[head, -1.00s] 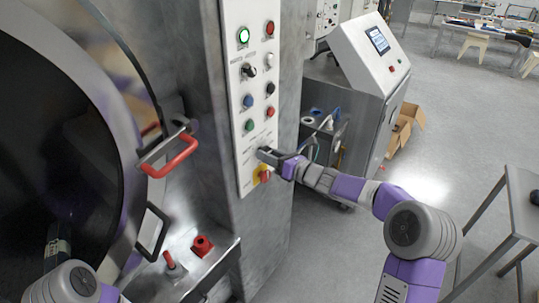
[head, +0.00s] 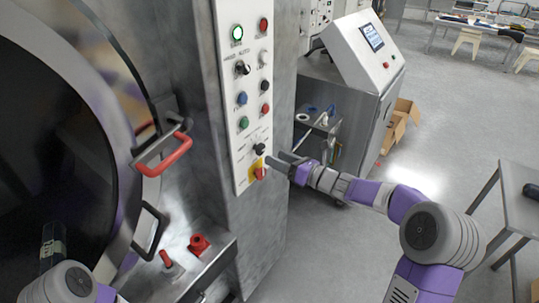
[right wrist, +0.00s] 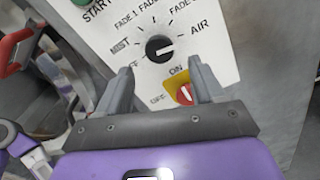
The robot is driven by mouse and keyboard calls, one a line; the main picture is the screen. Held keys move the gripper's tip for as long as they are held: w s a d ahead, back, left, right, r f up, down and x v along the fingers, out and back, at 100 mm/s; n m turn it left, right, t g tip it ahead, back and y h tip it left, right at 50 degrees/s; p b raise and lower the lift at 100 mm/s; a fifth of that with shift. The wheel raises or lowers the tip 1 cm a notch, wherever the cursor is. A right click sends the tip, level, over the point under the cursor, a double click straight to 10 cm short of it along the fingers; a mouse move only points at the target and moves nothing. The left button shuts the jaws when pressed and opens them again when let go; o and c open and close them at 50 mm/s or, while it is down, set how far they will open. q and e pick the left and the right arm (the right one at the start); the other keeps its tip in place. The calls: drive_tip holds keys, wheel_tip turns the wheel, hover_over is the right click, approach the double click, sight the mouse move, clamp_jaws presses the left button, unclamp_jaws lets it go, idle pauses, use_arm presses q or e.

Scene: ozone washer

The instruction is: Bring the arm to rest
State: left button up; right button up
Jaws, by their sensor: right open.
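My right gripper (head: 278,160) is open and empty in front of the lower part of the washer's control panel (head: 246,155). In the right wrist view its two fingers (right wrist: 160,68) stand apart, framing the black rotary knob (right wrist: 158,48) without closing on it. The knob's white mark points right, toward the side with the AIR label. The knob also shows in the head view (head: 260,149). Below it is a red switch on a yellow plate (head: 257,170). My left arm shows at the bottom left of the head view; its gripper cannot be made out.
The round washer door (head: 120,130) with a red handle (head: 165,155) is at the left. Red fittings (head: 199,244) stand on a ledge below. A cabinet with a screen (head: 358,65) is behind, and a table (head: 515,205) at the right. Grey floor lies open between them.

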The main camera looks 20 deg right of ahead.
drive_tip(key=shift+v, duration=0.9)
drive_tip(key=s+a+f+n+g+h, duration=0.1)
drive_tip(key=s+a+f+n+g, duration=0.25)
drive_tip(key=f, duration=0.55)
drive_tip(key=s+a+f+n+g+h, duration=0.1)
drive_tip(key=s+a+f+n+g, duration=0.2)
drive_tip(key=f, duration=0.6)
drive_tip(key=s+a+f+n+g+h, duration=0.1)
drive_tip(key=s+a+f+n+g, duration=0.15)
drive_tip(key=s+f, duration=0.45)
drive_tip(key=s+a+f+n+g+h, duration=0.2)
drive_tip(key=s+f+n, duration=0.6)
drive_tip(key=s+n, duration=0.1)
drive_tip(key=s+a+f+n+g+h, duration=0.1)
drive_tip(key=s+a+f+n+g, duration=0.1)
drive_tip(key=s+f+n, duration=0.7)
drive_tip(key=n, duration=0.3)
drive_tip(key=shift+s+a+f+g+h, duration=0.2)
drive_tip(key=shift+a+g+h, duration=0.1)
drive_tip(key=shift+h, duration=0.1)
